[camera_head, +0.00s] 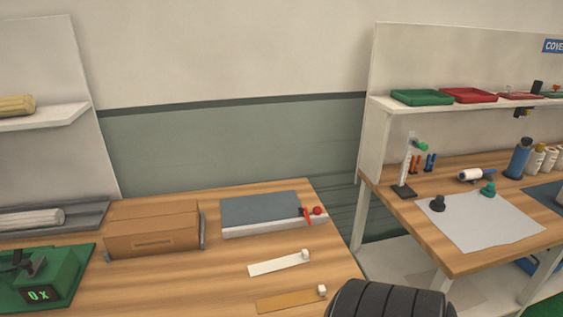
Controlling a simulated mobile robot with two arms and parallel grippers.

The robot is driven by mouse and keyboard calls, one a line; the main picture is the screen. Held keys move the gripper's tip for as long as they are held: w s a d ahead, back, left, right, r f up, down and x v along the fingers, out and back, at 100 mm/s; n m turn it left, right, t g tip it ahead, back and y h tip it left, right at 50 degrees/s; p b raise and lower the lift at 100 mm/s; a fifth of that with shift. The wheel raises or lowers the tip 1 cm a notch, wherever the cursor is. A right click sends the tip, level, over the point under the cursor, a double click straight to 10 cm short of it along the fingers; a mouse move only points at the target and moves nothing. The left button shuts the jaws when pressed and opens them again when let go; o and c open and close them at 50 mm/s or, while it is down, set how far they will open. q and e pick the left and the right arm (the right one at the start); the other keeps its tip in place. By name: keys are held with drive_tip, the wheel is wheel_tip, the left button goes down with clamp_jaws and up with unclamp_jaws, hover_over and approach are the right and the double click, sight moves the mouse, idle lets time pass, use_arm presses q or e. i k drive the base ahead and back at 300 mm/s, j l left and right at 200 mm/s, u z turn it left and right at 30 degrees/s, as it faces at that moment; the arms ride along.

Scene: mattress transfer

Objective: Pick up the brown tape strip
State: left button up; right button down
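The brown tape strip (287,301) lies flat near the front right of the left wooden table (215,289), low in the view. A small white piece (321,291) sits at its right end. A white strip (278,264) with a similar white piece at its right end lies behind it, apart from it. Neither of my grippers shows in the view.
A brown box (152,230) and a grey-blue slab (260,210) with red items stand behind the strips. A green device (45,275) is at left. A dark ribbed object (390,299) fills the bottom, right of the brown strip. Another workbench (460,262) stands right, across a gap.

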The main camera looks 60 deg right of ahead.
sight(265, 305)
drive_tip(key=z, duration=2)
drive_tip(key=j+z, duration=0.65)
drive_tip(key=j, duration=0.25)
drive_tip(key=i, duration=0.05)
